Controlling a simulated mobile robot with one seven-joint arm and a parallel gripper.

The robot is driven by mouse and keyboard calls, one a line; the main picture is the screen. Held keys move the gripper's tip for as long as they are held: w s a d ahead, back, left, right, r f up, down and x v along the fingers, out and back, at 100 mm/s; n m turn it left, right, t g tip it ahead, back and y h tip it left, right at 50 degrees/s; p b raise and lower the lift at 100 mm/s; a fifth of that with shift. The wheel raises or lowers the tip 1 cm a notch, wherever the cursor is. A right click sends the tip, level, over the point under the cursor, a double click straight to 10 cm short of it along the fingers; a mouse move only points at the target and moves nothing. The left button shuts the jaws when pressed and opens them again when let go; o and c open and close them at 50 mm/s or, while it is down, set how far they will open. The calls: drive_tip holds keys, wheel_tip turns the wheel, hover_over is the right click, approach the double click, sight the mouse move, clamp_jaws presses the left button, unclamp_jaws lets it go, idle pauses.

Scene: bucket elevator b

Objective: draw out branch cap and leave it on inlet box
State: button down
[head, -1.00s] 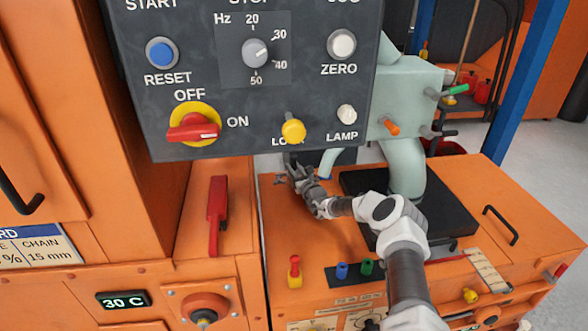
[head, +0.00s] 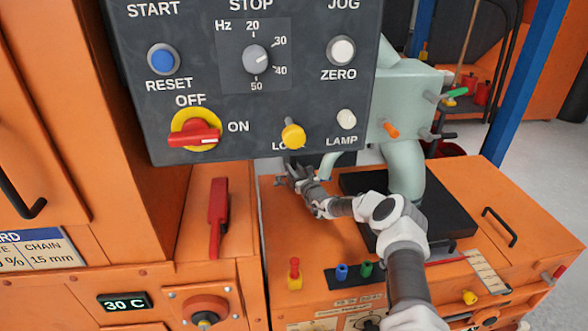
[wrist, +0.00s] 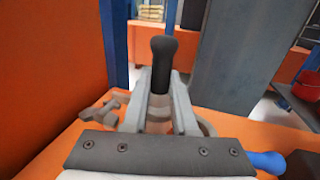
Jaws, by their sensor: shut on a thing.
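My gripper (head: 299,172) is low over the back left of the orange box top (head: 300,225), just under the control panel. In the wrist view its two fingers (wrist: 161,105) are closed on a piece with a rounded black end (wrist: 163,62) that stands up between them. This may be the branch cap, but its lower part is hidden by the fingers. A grey curved rim (wrist: 206,126) shows beside the right finger. I cannot tell whether the held piece is still seated in it. The orange box seems to be the inlet box; no label confirms it.
The dark control panel (head: 240,110) hangs close above my gripper. A pale green pipe (head: 405,170) rises from a black plate (head: 445,215) to the right. A grey clamp-like piece (wrist: 95,112) lies left of the fingers. Bare orange top lies in front.

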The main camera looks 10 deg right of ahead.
sight(295, 160)
drive_tip(key=shift+r, duration=0.3)
drive_tip(key=shift+r+p, duration=1.65)
drive_tip(key=shift+p, duration=0.1)
